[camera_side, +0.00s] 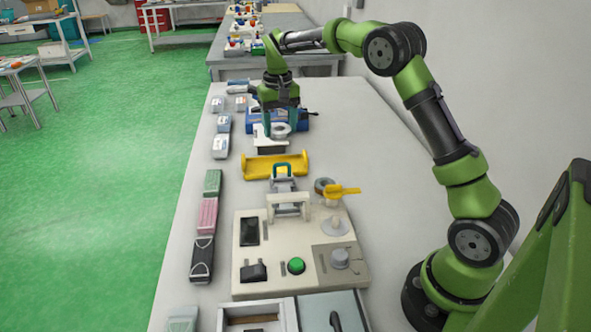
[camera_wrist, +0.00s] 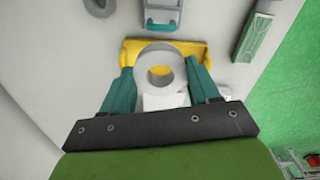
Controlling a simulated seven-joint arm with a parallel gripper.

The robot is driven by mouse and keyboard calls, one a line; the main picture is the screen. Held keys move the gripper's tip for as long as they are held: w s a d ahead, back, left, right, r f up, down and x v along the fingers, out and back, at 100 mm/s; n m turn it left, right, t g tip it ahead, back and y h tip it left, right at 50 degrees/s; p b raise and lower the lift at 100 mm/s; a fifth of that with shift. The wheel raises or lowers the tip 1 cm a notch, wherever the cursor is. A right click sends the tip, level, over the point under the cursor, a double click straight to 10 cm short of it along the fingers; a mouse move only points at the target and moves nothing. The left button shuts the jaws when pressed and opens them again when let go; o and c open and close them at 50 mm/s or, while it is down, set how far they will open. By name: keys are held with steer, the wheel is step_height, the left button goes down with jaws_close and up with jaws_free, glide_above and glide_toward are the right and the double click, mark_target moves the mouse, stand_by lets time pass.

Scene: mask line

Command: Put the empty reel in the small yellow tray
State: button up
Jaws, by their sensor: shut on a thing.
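My gripper (camera_side: 279,129) is shut on the empty reel (camera_side: 281,132), a grey-white ring with a central hole. The wrist view shows the reel (camera_wrist: 174,66) between the two teal fingers (camera_wrist: 160,80). The small yellow tray (camera_side: 262,171) lies on the bench, nearer the side camera than the gripper. In the wrist view the tray (camera_wrist: 192,49) is partly hidden behind the reel, and yellow shows through the reel's hole. The reel is held above the bench, over or close to a white block (camera_side: 272,149). The gap beneath it is hard to judge.
A pale machine (camera_side: 280,277) with a green button (camera_side: 296,265) and a yellow lever (camera_side: 342,190) stands in front of the tray. A grey ring (camera_side: 323,186) lies near the lever. Several boxes line the left edge. A blue object (camera_side: 305,121) is behind the gripper.

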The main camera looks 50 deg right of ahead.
mark_target(274, 130)
steer(key=shift+w+d+f, duration=0.6)
steer(key=shift+w+f, duration=0.35)
steer(key=shift+f, duration=1.15)
steer(key=shift+w+d+f, duration=0.6)
steer(key=shift+w+f, duration=0.3)
steer(key=shift+f, duration=1.15)
steer(key=shift+w+d+f, duration=0.6)
steer(key=shift+w+f, duration=0.35)
steer(key=shift+f, duration=1.15)
steer(key=shift+f, duration=0.25)
steer(key=o, duration=1.1)
steer(key=shift+r, duration=0.15)
steer(key=shift+r, duration=0.9)
